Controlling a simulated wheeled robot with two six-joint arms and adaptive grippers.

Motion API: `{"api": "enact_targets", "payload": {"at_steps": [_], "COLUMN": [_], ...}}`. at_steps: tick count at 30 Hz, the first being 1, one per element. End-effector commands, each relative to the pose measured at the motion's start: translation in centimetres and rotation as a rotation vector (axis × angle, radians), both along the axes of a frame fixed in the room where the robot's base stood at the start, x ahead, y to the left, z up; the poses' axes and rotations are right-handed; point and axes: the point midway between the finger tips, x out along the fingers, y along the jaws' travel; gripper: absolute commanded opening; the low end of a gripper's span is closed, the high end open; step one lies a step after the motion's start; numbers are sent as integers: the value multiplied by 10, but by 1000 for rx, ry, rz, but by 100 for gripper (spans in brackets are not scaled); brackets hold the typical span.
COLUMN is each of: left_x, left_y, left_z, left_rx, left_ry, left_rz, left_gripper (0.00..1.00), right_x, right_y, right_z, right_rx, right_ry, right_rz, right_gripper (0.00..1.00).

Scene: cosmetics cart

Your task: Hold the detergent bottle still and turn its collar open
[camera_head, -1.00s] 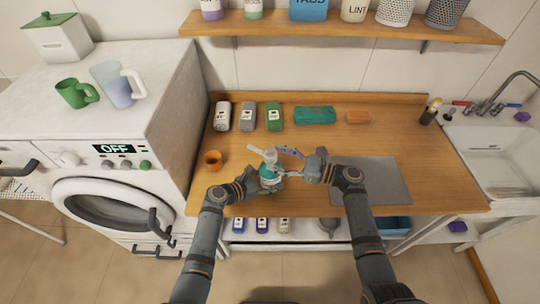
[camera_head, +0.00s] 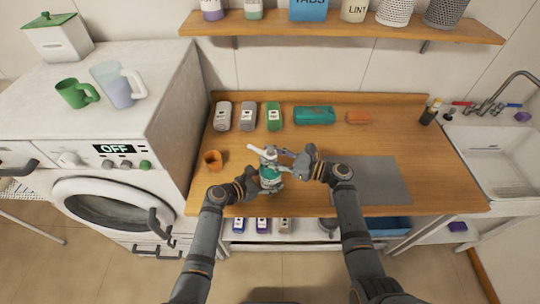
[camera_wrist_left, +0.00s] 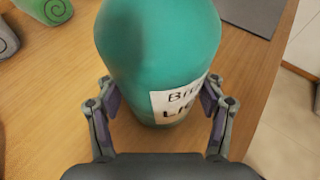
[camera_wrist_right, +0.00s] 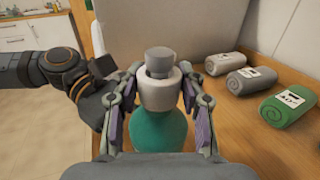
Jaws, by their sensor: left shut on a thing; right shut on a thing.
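The detergent bottle (camera_head: 270,174) stands upright on the wooden counter, with a teal body and a pale top whose spout points left. In the left wrist view its teal body (camera_wrist_left: 160,55) carries a white label, partly hidden by a finger. My left gripper (camera_head: 262,184) is shut on the body, one finger on each side. The white collar (camera_wrist_right: 160,94) shows in the right wrist view, below a grey cap (camera_wrist_right: 159,62). My right gripper (camera_head: 283,158) is shut on the collar from the right, its fingers on both sides.
An orange cup (camera_head: 213,160) stands left of the bottle. Rolled towels (camera_head: 248,116), a teal bundle (camera_head: 314,115) and an orange block (camera_head: 358,118) lie along the back. A grey mat (camera_head: 375,180) lies right, partly under my right arm.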

Motion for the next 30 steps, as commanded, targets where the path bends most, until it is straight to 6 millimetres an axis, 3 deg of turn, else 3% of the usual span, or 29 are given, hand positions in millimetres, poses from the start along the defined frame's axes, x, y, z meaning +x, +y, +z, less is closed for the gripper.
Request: {"api": "enact_targets", "payload": {"at_steps": [11,30], "left_x": [0,0], "left_y": [0,-1], "left_z": [1,1], "left_rx": [-1,-2], "left_ry": [0,-2], "left_rz": [0,-3], "left_gripper": [10,9], "right_x": [0,2], "right_y": [1,1], "right_z": [0,-2], "right_rx": [-1,-1], "right_ry": [1,3], "right_rz": [43,420], "right_gripper": [0,0]}}
